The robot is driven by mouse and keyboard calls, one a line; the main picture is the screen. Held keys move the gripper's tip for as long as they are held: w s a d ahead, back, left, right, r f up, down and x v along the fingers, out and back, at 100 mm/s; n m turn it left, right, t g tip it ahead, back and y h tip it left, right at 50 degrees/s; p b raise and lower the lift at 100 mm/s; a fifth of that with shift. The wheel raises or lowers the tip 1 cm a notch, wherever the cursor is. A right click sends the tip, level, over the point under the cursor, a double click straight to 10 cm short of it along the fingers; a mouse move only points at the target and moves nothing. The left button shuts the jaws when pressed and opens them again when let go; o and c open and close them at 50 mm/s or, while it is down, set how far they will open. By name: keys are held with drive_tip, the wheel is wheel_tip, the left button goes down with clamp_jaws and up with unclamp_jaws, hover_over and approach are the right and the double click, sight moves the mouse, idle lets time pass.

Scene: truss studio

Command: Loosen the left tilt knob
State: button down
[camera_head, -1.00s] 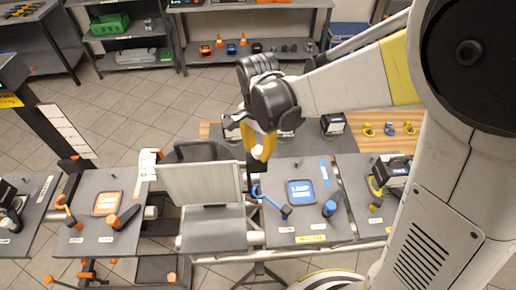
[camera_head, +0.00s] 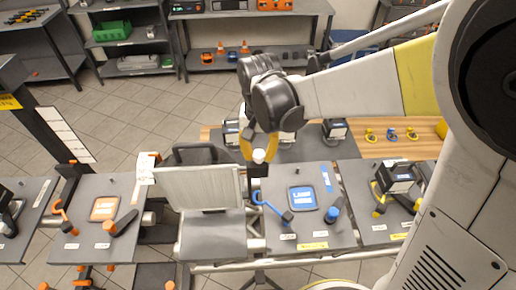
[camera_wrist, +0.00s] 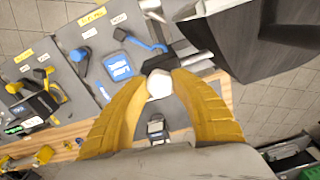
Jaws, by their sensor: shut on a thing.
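A white round knob (camera_head: 259,155) sits at the right side of a grey lamp with a ribbed pale panel (camera_head: 201,187), in the head view. My gripper (camera_head: 260,150) has yellow fingers, one on each side of the knob. In the wrist view the knob (camera_wrist: 159,84) lies between the tips of my gripper (camera_wrist: 159,90), which is shut on it. The dark lamp housing (camera_wrist: 265,35) fills the upper right there. The knob's shaft is hidden, and I cannot see any turn marks on it.
A grey table with a blue-framed pad (camera_head: 302,198), a blue hook (camera_head: 268,206) and a blue handle (camera_head: 334,210) lies right of the lamp. An orange-framed pad (camera_head: 104,208) is on the left. Shelves (camera_head: 245,50) stand behind open tiled floor.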

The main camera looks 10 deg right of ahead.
sight(259, 154)
drive_tip(key=n+b, duration=0.1)
drive_tip(key=n, duration=0.4)
drive_tip(key=shift+n, duration=0.3)
drive_tip(key=n, duration=0.5)
drive_tip(key=shift+b, duration=0.4)
drive_tip(key=shift+n, duration=0.3)
drive_tip(key=c, duration=1)
unclamp_jaws()
wheel_tip(259, 154, up, 12)
